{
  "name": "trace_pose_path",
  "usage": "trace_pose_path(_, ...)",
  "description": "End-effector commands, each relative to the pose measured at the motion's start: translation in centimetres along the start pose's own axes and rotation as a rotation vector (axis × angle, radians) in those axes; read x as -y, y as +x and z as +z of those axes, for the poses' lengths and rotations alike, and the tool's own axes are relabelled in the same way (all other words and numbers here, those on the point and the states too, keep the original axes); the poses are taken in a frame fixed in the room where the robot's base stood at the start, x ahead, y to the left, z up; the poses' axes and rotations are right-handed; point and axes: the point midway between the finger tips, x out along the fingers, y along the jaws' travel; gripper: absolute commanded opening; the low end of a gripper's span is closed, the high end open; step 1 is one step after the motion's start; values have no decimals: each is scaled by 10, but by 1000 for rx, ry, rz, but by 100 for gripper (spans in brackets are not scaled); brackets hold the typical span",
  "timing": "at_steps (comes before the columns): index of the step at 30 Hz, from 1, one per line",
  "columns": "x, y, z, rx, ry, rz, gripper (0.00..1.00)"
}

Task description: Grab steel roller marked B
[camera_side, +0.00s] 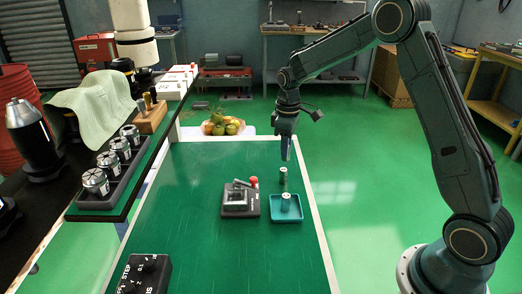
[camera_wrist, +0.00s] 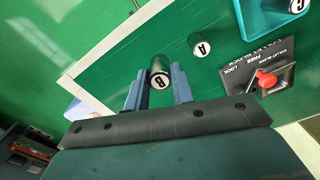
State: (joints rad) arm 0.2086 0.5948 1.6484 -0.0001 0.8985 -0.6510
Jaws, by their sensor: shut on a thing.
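The steel roller marked B (camera_wrist: 160,71) is between the two fingers of my gripper (camera_wrist: 158,88) in the wrist view, with its dark body and white lettered end showing. My gripper is shut on it. In the side view my gripper (camera_side: 287,152) points down near the far right part of the green table; roller B cannot be made out clearly there. The roller marked A (camera_wrist: 201,47) stands on the table close by, and also shows in the side view (camera_side: 283,176). The roller marked C (camera_wrist: 297,6) stands in the teal tray (camera_wrist: 262,24).
In the side view the teal tray (camera_side: 275,237) sits beside a dark collet lock fixture (camera_side: 237,205) with a red knob. A control box (camera_side: 143,275) lies at the front left. A raised shelf with several collets (camera_side: 95,182) runs along the left. The table's middle front is clear.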

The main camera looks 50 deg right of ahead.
Motion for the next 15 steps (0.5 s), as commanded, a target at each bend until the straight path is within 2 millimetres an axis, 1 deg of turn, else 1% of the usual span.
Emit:
trace_pose_path(1,-1,-12,-1,-6,0,4,0)
trace_pose_path(15,0,-111,0,-4,0,3,0)
